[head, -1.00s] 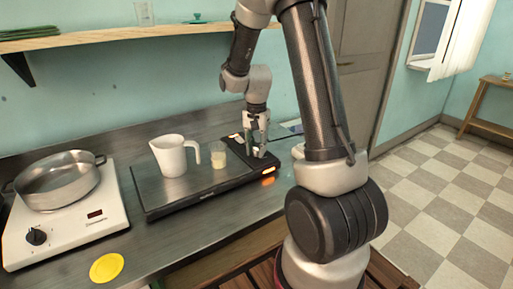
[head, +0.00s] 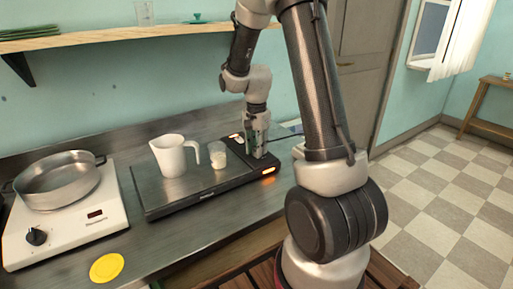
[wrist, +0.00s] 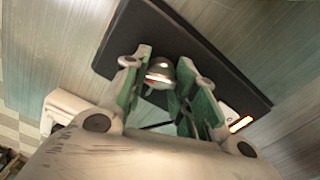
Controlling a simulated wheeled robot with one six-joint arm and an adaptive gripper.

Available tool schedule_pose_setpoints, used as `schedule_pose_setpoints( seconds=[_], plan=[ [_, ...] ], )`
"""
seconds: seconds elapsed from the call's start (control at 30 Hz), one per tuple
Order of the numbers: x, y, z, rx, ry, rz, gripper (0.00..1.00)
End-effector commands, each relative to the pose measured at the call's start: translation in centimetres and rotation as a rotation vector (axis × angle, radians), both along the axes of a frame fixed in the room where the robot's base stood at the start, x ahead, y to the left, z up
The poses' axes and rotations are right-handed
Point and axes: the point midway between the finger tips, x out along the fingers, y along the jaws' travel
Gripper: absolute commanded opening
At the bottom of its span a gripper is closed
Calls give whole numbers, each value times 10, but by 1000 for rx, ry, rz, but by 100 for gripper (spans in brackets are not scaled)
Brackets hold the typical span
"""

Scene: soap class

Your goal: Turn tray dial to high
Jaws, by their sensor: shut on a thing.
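The warming tray (head: 150,206) is a flat black unit with a grey metal top on the counter. A control strip runs along its right end, with an orange light (head: 268,171) at the front corner. My gripper (head: 257,154) points down over that strip, with its fingers edge-on in the head view. In the wrist view, the rounded silver dial (wrist: 159,70) sits between the green fingers of my gripper (wrist: 160,82), which are shut on it. The fingers hide the dial in the head view, and I cannot read its setting.
A white pitcher (head: 172,157) and a small glass (head: 218,157) with pale contents stand on the tray, left of my gripper. A hotplate (head: 75,231) with a steel pan (head: 60,182) is at left. A yellow disc (head: 106,267) lies on the front counter.

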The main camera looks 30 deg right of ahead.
Motion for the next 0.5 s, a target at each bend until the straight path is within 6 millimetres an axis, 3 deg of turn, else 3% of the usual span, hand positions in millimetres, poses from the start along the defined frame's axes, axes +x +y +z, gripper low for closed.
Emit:
schedule_pose_setpoints(
  seconds=[0.03,0.07,0.2,0.5],
  plan=[
    [1,0,1,0,-2,0,4],
    [1,0,1,0,-2,0,30],
    [1,0,0,0,-2,0,51],
    [0,0,1,0,-1,0,51]
  ],
)
